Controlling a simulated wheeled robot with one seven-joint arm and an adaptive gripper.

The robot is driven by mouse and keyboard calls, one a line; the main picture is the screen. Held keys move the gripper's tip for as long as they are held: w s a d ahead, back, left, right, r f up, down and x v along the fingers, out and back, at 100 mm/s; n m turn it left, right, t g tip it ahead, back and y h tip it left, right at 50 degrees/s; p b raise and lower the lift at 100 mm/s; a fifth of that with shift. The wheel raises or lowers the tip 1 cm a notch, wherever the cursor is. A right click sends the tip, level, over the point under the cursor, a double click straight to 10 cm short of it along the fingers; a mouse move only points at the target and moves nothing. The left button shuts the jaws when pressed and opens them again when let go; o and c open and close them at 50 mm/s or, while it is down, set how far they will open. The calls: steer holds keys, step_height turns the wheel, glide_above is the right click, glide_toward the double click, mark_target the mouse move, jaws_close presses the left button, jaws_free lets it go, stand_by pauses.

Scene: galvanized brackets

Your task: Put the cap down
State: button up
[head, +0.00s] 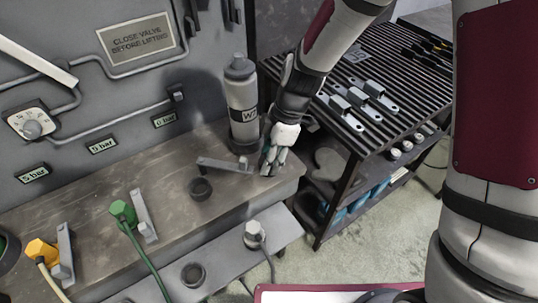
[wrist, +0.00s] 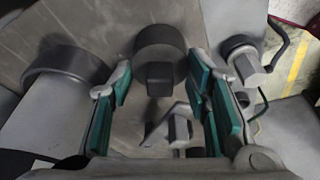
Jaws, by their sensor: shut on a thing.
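My gripper (head: 271,162) is low over the right end of the bench, just below the grey bottle. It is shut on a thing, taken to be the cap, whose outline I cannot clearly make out. In the wrist view my gripper's teal-padded fingers (wrist: 160,85) stand apart. A dark block (wrist: 160,73) and a grey faceted piece (wrist: 180,129) show between them. A grey hexagonal cap (head: 254,232) with a cord sits on the lower ledge; it also shows in the wrist view (wrist: 247,70). A green cap (head: 122,212) and a yellow cap (head: 41,251) are further left.
The grey bottle (head: 242,108) stands close behind my gripper. Another ring (head: 193,274) is on the ledge. A slatted rack (head: 415,85) with brackets stands right. Bare bench top lies between the fittings.

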steer(key=shift+f, duration=0.1)
steer(key=o, duration=1.2)
steer(key=shift+c, duration=0.2)
